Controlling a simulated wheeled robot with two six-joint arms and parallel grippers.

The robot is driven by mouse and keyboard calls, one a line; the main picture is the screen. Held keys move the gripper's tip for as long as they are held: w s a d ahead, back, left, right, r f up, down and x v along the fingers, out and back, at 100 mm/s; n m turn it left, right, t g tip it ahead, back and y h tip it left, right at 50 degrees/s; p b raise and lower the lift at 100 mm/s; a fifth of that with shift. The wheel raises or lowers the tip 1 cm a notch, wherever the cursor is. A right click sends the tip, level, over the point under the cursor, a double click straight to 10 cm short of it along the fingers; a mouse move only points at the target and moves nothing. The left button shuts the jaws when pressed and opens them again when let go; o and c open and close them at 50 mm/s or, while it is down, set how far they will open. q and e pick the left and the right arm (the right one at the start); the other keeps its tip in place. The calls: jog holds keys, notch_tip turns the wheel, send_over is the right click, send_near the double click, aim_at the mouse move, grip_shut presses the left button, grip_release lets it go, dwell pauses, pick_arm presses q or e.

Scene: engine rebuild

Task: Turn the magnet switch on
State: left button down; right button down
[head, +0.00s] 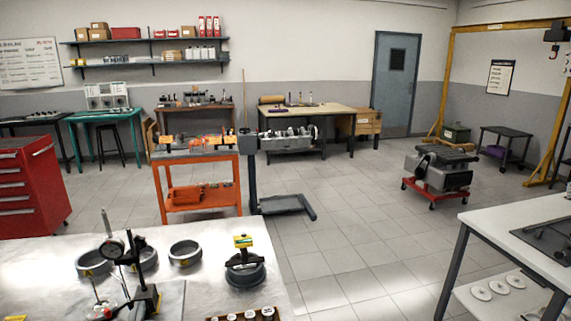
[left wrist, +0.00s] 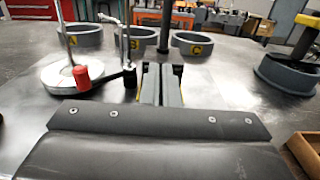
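A black magnetic base with yellow edging (head: 148,300) stands on the metal-topped table at lower left in the head view. A dark post rises from it, with a round dial gauge (head: 113,248) on an arm to its left. In the left wrist view, my left gripper's two grey fingers (left wrist: 161,88) point forward, close together, in front of the base. Yellow edges show on both sides of them. The fingers hide the front of the base, so I cannot see the switch or tell whether they touch it. My right gripper is not in view.
Several grey rings stand behind the base, one of them this ring (head: 186,253). A dark round part with a yellow-green top (head: 245,270) stands to the right. A red knob (left wrist: 82,77) and a pale disc (left wrist: 55,77) are left of the fingers. A tray (head: 245,315) lies at the front edge.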

pick_arm(q)
jog(key=shift+d+f, duration=0.15)
jog(key=shift+f, duration=0.2)
jog(key=shift+r+p, duration=0.45)
jog(key=shift+p, duration=0.05)
jog(key=shift+p+v, duration=0.7)
jog(key=shift+v, duration=2.25)
jog(key=shift+r, duration=0.15)
